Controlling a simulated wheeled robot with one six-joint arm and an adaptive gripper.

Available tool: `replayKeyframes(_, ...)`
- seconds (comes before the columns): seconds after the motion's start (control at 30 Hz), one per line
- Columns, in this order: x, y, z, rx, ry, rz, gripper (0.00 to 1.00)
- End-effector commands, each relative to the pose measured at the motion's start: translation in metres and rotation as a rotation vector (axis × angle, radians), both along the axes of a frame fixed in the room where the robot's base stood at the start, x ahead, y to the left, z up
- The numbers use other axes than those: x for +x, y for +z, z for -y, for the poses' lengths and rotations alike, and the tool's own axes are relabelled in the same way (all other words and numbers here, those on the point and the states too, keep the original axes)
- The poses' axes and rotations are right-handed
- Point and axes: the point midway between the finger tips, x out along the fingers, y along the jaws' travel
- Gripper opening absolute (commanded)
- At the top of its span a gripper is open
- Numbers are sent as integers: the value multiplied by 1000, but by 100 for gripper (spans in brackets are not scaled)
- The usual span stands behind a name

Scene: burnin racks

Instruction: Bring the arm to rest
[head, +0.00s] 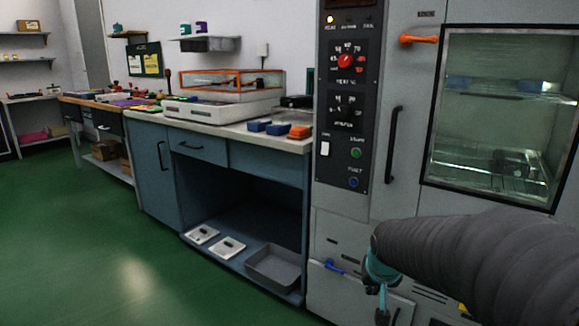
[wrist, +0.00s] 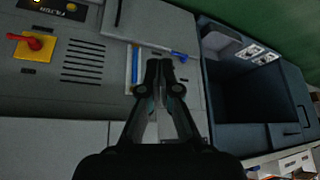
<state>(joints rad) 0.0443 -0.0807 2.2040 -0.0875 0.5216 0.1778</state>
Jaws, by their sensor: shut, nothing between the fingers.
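My arm, in a dark ribbed sleeve, reaches in from the right edge of the head view, in front of the lower part of the grey oven cabinet (head: 340,230). My gripper (head: 383,312) hangs at its end, pointing down, partly cut off by the lower edge of the picture. In the wrist view my gripper (wrist: 166,66) has its two dark fingers together at the tips, with nothing held. Behind the fingers is the cabinet's lower front panel, with a blue handle (wrist: 180,57). Whether the fingers touch the panel cannot be told.
The oven has a glass door (head: 497,115), an orange latch (head: 418,40) and a dark control panel (head: 346,95). Left stands a blue workbench (head: 268,165) with an open bay holding a grey tray (head: 275,265). A red knob (wrist: 30,42) shows in the wrist view. Green floor (head: 90,230) is clear at left.

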Motion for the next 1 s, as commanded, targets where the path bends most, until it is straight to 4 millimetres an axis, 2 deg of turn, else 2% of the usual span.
replayKeyframes(0.03, -27, 7, -3, -7, 24, -38, 0)
replayKeyframes(0.2, -107, 16, -12, -18, 100, -155, 0)
replayKeyframes(0.3, -147, 22, -17, -15, 130, -189, 0)
replayKeyframes(0.43, -188, 31, -24, -3, 142, -188, 0)
replayKeyframes(0.5, -201, 38, -26, 0, 143, -158, 0)
replayKeyframes(0.63, -217, 52, -28, -4, 148, -90, 0)
replayKeyframes(0.8, -223, 70, -29, -9, 152, -22, 0)
replayKeyframes(1.0, -224, 74, -30, -10, 154, -10, 0)
